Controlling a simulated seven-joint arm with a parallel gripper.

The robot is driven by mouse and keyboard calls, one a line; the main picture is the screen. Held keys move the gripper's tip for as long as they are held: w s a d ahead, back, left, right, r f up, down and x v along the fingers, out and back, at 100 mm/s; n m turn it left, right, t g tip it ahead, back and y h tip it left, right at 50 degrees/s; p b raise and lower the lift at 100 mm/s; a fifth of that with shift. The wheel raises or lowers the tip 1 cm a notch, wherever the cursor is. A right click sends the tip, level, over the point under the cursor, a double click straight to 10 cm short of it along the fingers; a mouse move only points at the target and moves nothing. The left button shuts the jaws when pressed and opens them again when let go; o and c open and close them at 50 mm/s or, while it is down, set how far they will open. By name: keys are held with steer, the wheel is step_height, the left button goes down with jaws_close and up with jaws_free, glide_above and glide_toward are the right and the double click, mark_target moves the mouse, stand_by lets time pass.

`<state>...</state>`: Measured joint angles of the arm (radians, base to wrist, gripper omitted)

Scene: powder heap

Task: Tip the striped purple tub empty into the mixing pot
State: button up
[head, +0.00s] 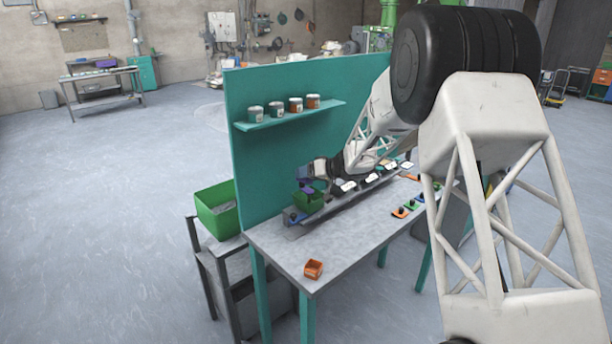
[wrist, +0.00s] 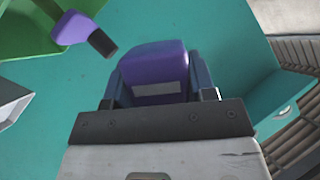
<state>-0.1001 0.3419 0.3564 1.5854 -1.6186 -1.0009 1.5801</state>
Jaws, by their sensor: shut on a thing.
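My gripper (head: 309,176) is at the left end of the workbench. In the wrist view its two blue fingers (wrist: 161,90) are shut on a purple tub (wrist: 158,60) with a pale grey stripe. In the head view a small bit of the purple tub (head: 306,188) shows just above a green box (head: 308,202), which may be the mixing pot. The tub's mouth and contents are hidden, and I cannot tell how far it is tilted. Green (wrist: 22,22) also shows at the wrist view's top left, with a purple piece with a dark end (wrist: 85,32) beside it.
A grey rack (head: 335,208) with white-labelled containers runs along the teal panel (head: 255,165). Several jars stand on the shelf (head: 335,107) above. A larger green bin (head: 216,210) stands left.

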stand_by(0.4)
steer(key=shift+w+m, duration=0.15)
steer(key=shift+m, duration=1.15)
steer(key=shift+d, duration=0.1)
steer(key=shift+s+d+m, duration=0.85)
steer(key=shift+d+m, duration=0.3)
steer(key=shift+m, duration=0.05)
steer(key=shift+w+f+m, duration=0.1)
steer(key=shift+w+m, duration=0.05)
steer(key=shift+m, duration=1.05)
steer(key=shift+w+f+m, duration=0.2)
steer(key=shift+f+m, duration=0.05)
steer(key=shift+m, duration=0.95)
